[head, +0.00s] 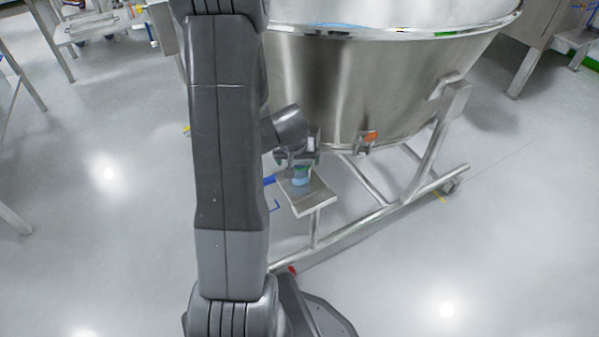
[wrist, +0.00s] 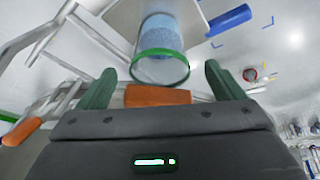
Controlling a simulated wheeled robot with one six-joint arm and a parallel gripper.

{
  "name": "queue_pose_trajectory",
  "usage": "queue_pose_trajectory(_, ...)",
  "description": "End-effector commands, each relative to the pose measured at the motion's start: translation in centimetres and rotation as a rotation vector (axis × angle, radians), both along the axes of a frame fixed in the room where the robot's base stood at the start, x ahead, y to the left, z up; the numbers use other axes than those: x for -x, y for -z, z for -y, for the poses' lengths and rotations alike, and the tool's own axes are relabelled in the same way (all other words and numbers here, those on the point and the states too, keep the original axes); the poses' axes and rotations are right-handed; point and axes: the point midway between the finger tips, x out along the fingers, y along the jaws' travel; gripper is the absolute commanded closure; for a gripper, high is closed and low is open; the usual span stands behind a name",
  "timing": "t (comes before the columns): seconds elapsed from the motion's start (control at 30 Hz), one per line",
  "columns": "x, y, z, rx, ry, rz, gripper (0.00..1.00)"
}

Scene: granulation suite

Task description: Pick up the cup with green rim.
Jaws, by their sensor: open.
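The cup with the green rim (wrist: 165,38) is clear with a speckled blue lower part. In the wrist view its rim faces me, between and just beyond the fingers. In the head view the cup (head: 301,176) is small and partly covered by my gripper; it stands on a small metal shelf (head: 316,199). My gripper (wrist: 160,68) is open, with one green finger on each side of the rim's line and nothing held. In the head view my gripper (head: 297,158) is right above the cup. I cannot tell whether the fingers touch it.
A large steel vessel (head: 345,85) stands close behind the shelf, on a tubular frame (head: 350,233). An orange part (head: 369,136) sits at its lower edge. A blue object (wrist: 230,18) is beside the shelf. The floor at right is clear.

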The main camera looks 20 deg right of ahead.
Motion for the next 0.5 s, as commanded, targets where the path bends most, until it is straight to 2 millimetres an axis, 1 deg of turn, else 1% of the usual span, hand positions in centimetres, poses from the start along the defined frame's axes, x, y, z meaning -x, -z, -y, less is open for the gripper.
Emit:
queue_pose_trajectory(0.03,0.0,1.2,0.1,-0.001,0.001,-0.002,0.11)
queue_pose_trajectory(0.23,-0.4,3.7,0.6,0.000,0.001,-0.002,0.11)
queue_pose_trajectory(0.37,-0.8,4.5,0.8,-0.001,0.001,-0.001,0.11)
queue_pose_trajectory(0.5,-1.0,4.6,0.9,0.000,0.001,0.000,0.11)
